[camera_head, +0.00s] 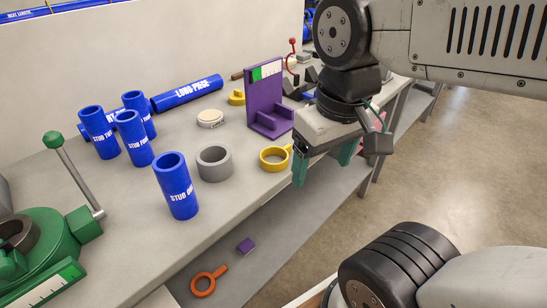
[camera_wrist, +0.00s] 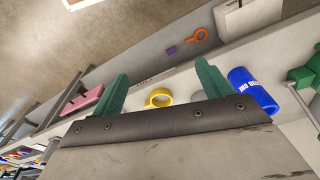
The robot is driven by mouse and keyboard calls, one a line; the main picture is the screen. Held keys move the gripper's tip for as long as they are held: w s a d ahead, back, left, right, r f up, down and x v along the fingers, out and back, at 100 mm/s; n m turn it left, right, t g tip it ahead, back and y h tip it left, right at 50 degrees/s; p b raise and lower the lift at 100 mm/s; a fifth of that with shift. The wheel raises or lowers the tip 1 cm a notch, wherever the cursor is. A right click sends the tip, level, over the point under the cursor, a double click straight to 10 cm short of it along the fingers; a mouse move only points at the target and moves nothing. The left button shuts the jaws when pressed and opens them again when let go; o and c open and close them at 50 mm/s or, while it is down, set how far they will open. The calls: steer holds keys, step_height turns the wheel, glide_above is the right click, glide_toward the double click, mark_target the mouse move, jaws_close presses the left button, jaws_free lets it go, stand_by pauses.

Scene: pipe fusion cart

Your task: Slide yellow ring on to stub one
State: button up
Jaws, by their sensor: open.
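The yellow ring (camera_head: 273,159), a ring with a small side handle, lies on the bench near its front edge. In the wrist view the yellow ring (camera_wrist: 158,98) shows between my fingers, farther off. Stub one (camera_head: 177,186), a blue lettered tube, stands upright on the bench to the left of the ring, past a grey ring. In the wrist view stub one (camera_wrist: 252,90) is at the right. My gripper (camera_head: 324,168) has green fingers, is open and empty, and is to the right of the yellow ring, apart from it. Its fingers also show in the wrist view (camera_wrist: 160,88).
A grey ring (camera_head: 214,163) stands between stub one and the yellow ring. A purple stand (camera_head: 267,101) is behind the yellow ring. Several blue stubs stand at the back left. A green clamp machine (camera_head: 45,255) is at the left. An orange ring (camera_head: 207,283) lies on the lower shelf.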

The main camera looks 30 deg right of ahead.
stand_by(0.4)
steer(key=o, duration=0.4)
steer(key=m+g, duration=0.1)
steer(key=m, duration=0.8)
glide_above(275, 160)
step_height(275, 160, down, 9)
steer(key=shift+f, duration=3.8)
